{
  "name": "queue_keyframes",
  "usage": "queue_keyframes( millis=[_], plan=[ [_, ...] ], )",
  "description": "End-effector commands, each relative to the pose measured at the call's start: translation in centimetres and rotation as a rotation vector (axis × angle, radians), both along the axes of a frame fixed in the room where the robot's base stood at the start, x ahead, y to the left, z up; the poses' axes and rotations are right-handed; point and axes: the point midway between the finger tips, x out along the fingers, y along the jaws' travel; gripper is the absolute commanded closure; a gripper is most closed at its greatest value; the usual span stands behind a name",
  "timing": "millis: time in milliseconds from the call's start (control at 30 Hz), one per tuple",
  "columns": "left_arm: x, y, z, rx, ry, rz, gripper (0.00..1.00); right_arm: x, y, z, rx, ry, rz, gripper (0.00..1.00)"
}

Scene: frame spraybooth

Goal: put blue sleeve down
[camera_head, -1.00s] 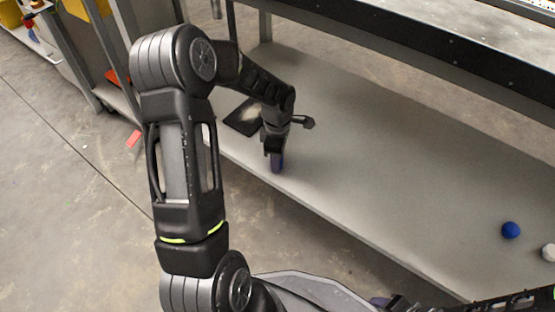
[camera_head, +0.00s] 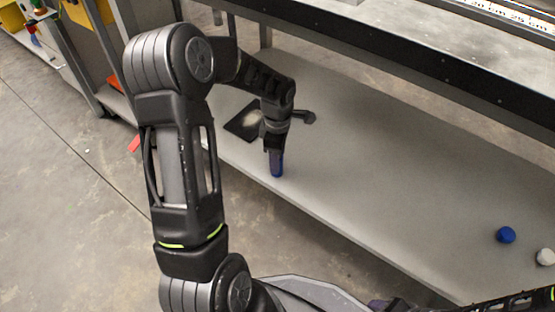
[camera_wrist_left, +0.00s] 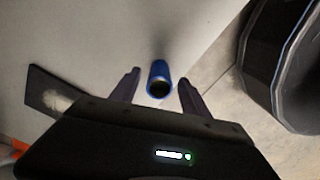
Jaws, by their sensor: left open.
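The blue sleeve (camera_head: 276,164) stands upright on the grey lower shelf (camera_head: 330,165), near its front edge. In the left wrist view the sleeve (camera_wrist_left: 159,78) shows as a blue tube with a dark open end, between the two fingers and apart from both. My left gripper (camera_head: 275,150) is open around the top of the sleeve and points down; its fingers (camera_wrist_left: 158,85) are spread in the wrist view. My right gripper cannot be made out; only part of an arm shows at the bottom right of the head view.
A dark flat pad (camera_head: 243,121) with a pale patch lies on the shelf behind my left gripper. A blue round thing (camera_head: 506,235) and a white one (camera_head: 545,257) sit at the right. The middle of the shelf is clear. An upper bench edge (camera_head: 400,70) overhangs the back.

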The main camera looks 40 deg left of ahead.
Motion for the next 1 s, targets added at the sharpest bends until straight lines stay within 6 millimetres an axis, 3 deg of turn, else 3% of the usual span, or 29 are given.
queue_keyframes(
  millis=[33,233,1000],
  plan=[
    [0.1,0.0,1.4,0.001,-0.003,0.0,0.46,-0.1,0.0,0.8,-0.001,0.001,0.001,0.43],
    [0.0,0.0,3.1,0.0,-0.001,0.0,0.46,-0.3,0.1,1.3,-0.003,0.003,0.003,0.43],
    [0.2,-0.3,2.9,-0.005,-0.001,-0.034,0.46,-0.2,0.1,1.4,-0.003,0.001,0.002,0.43]
  ],
)
